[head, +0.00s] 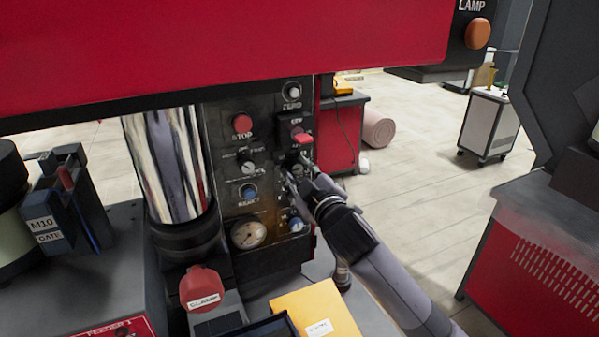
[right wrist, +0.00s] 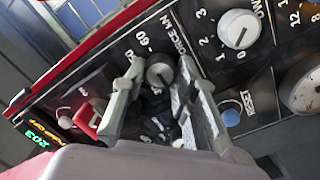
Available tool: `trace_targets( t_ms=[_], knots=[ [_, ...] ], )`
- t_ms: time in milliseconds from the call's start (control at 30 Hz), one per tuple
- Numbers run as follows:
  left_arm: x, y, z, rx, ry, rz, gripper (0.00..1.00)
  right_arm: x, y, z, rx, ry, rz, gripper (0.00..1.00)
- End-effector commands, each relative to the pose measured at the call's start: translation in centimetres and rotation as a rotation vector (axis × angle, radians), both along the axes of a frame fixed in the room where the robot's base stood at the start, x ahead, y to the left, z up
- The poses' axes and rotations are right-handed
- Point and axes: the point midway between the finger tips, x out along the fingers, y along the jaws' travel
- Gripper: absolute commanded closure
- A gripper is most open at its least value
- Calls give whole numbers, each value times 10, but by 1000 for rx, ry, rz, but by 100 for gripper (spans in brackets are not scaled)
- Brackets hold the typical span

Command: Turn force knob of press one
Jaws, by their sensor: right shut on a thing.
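The force knob (right wrist: 160,73) is a small grey dial with a pointer line, beside the "FORCE kN" lettering on the black press panel (right wrist: 268,97). In the right wrist view it sits between the fingertips of my right gripper (right wrist: 158,80), which is shut on it. In the head view my right gripper (head: 297,178) reaches from the lower right to the right side of the press panel (head: 266,178); the knob cannot be made out there. My left gripper is not in view.
On the panel near the gripper are a red switch (head: 303,138), a red STOP button (head: 242,123), a blue RESET button (head: 249,190) and a gauge (head: 247,234). The chrome column (head: 166,165) stands left. A yellow box (head: 316,308) lies below. Open floor lies right.

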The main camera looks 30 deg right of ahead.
Motion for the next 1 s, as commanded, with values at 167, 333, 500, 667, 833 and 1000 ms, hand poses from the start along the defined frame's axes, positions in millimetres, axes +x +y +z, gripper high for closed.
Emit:
trace_targets(
  t_ms=[167, 333, 500, 667, 833, 1000],
  knots=[
    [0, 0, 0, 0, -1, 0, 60, 0, 1, -1, 0, 1, 1, 96],
    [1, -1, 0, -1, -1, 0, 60, 0, 1, -1, 2, 1, 1, 100],
    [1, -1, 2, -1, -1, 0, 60, 0, 1, 0, 32, 0, 1, 100],
    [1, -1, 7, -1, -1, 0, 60, 0, 1, 0, 104, -4, 1, 100],
    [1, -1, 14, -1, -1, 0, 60, 0, 1, 1, 230, -9, 1, 100],
    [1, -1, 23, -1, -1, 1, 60, 0, 1, 1, 377, -17, 0, 100]
  ],
)
